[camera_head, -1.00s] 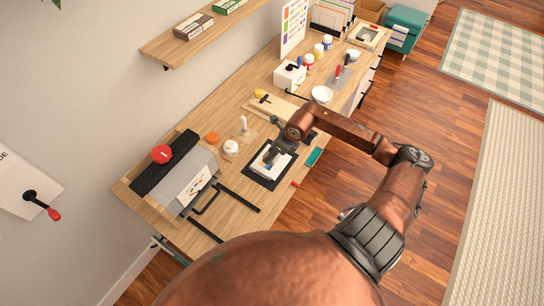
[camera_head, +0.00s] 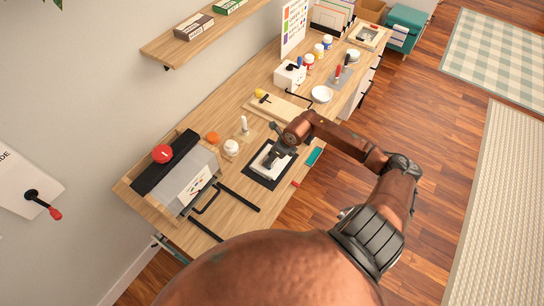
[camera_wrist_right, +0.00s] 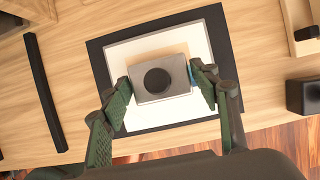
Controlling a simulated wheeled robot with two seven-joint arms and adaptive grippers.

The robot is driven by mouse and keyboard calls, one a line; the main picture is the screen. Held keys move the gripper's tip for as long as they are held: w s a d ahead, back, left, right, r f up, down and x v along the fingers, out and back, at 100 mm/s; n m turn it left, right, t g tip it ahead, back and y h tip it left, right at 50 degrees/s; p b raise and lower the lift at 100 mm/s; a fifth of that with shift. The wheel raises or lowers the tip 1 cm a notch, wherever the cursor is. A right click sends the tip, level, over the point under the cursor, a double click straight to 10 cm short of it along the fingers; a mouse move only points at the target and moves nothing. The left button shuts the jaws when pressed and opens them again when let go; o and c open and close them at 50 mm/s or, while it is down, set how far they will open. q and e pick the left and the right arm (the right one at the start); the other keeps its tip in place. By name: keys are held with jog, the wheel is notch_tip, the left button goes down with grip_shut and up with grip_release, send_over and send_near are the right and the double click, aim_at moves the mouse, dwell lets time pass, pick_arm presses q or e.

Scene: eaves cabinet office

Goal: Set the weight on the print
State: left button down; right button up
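The weight (camera_wrist_right: 172,90) is a grey block with a round black knob on top. In the right wrist view it sits between the two fingers of my right gripper (camera_wrist_right: 161,84), which appear to touch its sides. The print (camera_wrist_right: 145,47) is a pale sheet under the weight, on a black mat (camera_wrist_right: 98,60). A bit of blue shows beside the right finger. In the head view the right gripper (camera_head: 277,155) is over the print (camera_head: 263,168) and hides much of the weight. Whether the weight touches the print is unclear. My left gripper is out of view.
A grey press-like device with a red knob (camera_head: 162,153) stands left of the mat. A white jar (camera_head: 231,147), an orange lid (camera_head: 212,138) and a wooden board (camera_head: 280,106) lie nearby. Dark bars (camera_head: 238,198) lie in front. A teal item (camera_head: 314,156) is at the desk edge.

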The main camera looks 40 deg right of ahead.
jog(key=shift+o, duration=1.3)
jog(key=v, duration=1.2)
